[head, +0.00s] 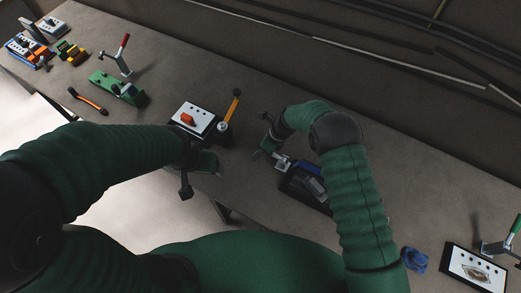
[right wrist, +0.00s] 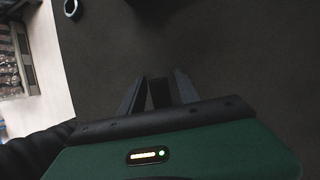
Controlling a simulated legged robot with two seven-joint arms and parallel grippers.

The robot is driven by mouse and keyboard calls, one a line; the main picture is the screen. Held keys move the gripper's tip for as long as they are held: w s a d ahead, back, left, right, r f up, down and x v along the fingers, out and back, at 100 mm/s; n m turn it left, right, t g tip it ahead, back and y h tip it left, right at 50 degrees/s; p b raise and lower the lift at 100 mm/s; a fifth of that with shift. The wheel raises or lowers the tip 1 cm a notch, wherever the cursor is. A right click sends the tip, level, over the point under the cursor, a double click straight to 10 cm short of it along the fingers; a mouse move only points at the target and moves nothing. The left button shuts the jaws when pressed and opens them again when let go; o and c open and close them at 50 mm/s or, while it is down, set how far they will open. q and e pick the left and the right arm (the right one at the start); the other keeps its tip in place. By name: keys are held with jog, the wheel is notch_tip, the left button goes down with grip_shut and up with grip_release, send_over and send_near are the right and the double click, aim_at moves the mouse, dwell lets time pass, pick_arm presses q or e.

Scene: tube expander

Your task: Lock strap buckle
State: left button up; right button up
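A dark base with a blue part and a grey metal piece (head: 311,184), possibly the strap buckle, sits on the workbench right of centre, partly hidden by my right forearm. A small silver plate (head: 283,162) sticks out at its left end. My right gripper (head: 263,148) is just left of and above this plate; I cannot tell whether they touch. In the right wrist view its two dark fingers (right wrist: 158,92) stand apart, with a dark patch between them. My left gripper (head: 195,180) is at the bench's front edge, left of centre; its fingers are unclear.
A white panel with an orange switch (head: 187,119) and a yellow-handled lever (head: 231,108) stand beyond my left gripper. A green block with a red-handled clamp (head: 118,85) is farther left. A blue knob (head: 414,260) and white plate (head: 473,270) are at lower right.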

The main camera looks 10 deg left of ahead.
jog(key=b+v, duration=0.2)
jog(key=v, duration=1.4)
jog(key=shift+r+b, duration=0.35)
jog(key=shift+b, duration=0.05)
jog(key=shift+d, duration=0.15)
